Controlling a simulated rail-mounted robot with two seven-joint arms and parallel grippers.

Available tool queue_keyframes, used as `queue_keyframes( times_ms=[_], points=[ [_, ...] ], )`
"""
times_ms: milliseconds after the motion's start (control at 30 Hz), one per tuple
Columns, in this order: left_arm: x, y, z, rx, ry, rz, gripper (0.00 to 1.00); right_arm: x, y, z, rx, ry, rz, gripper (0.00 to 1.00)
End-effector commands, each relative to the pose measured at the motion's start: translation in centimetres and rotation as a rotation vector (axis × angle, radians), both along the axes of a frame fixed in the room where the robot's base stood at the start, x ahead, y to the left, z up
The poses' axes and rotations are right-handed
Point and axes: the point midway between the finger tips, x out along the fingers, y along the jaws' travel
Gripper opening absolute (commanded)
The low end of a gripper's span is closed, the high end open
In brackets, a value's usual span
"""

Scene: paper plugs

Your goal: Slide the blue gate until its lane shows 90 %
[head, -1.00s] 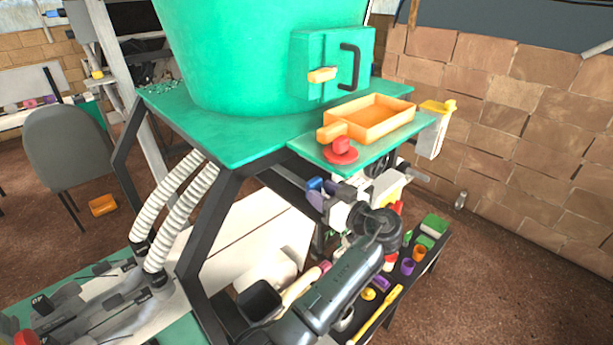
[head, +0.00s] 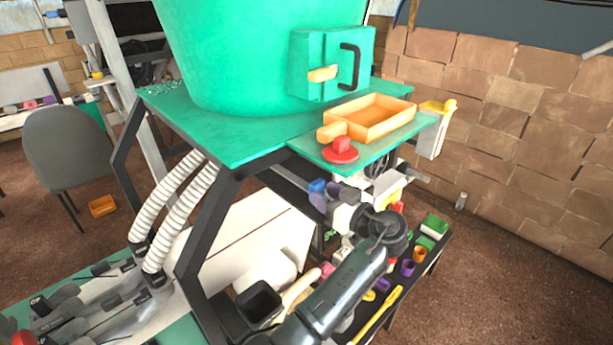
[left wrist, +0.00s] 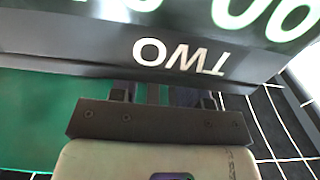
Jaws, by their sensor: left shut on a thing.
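The blue gate (head: 317,187) shows as a small blue piece under the green shelf in the head view, beside the tips of my left gripper (head: 332,192). My left gripper is shut on it; the fingers hide part of it. In the left wrist view the fingers (left wrist: 152,95) reach under a dark panel, with a dark bluish piece (left wrist: 181,96) by them. The panel's label (left wrist: 180,55) reads TWO upside down. Above it are large pale green digits (left wrist: 262,14), upside down and cut off by the frame edge, so the full reading cannot be told. My right gripper is not in view.
An orange tray (head: 370,117) and a red knob (head: 341,149) sit on the green shelf above the gripper. A large green drum (head: 240,60) stands behind. A low rack with coloured cups (head: 419,254) is below right. A black table leg (head: 205,235) stands left of my arm.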

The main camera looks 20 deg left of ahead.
Motion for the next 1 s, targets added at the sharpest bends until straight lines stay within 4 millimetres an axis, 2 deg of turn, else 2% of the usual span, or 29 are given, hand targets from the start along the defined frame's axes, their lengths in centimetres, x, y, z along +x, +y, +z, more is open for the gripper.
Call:
queue_keyframes(
  times_ms=[33, 833, 867, 1000],
  points=[
    [-0.05, -0.02, 0.62, 0.004, -0.011, 0.002, 0.22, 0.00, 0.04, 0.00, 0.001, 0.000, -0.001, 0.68],
    [-0.18, -0.24, 0.62, 0.004, -0.011, 0.002, 0.22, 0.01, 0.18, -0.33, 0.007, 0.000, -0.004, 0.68],
    [-0.18, -0.24, 0.62, 0.005, -0.012, 0.002, 0.44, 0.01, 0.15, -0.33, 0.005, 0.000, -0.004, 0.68],
    [-0.16, -0.24, 0.42, 0.003, -0.008, 0.001, 0.58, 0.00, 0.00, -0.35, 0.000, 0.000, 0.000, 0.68]
  ],
)
